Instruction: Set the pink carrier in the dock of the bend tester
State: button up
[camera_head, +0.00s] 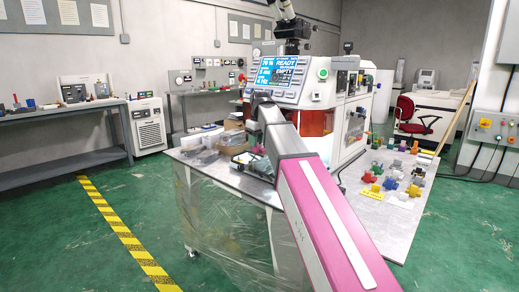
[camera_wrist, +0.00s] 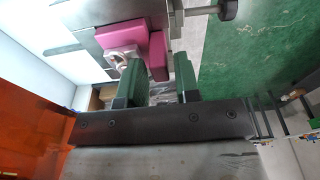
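The pink carrier (camera_wrist: 158,56) shows in the wrist view, at and between the tips of the two green fingers of my gripper (camera_wrist: 160,76). A pink part with a grey ring (camera_wrist: 121,58) shows just left of the block, partly behind the left finger. My arm hides the gripper and the carrier there. I cannot tell which part is the dock.
A grey metal part with a black knob (camera_wrist: 228,9) lies close beyond the fingers. An orange panel (camera_wrist: 30,110) is at the left of the wrist view. Several coloured pieces (camera_head: 391,184) stand on the table's right side. Open green floor (camera_head: 60,210) lies to the left.

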grip_shut()
jog(key=shift+r, duration=0.1)
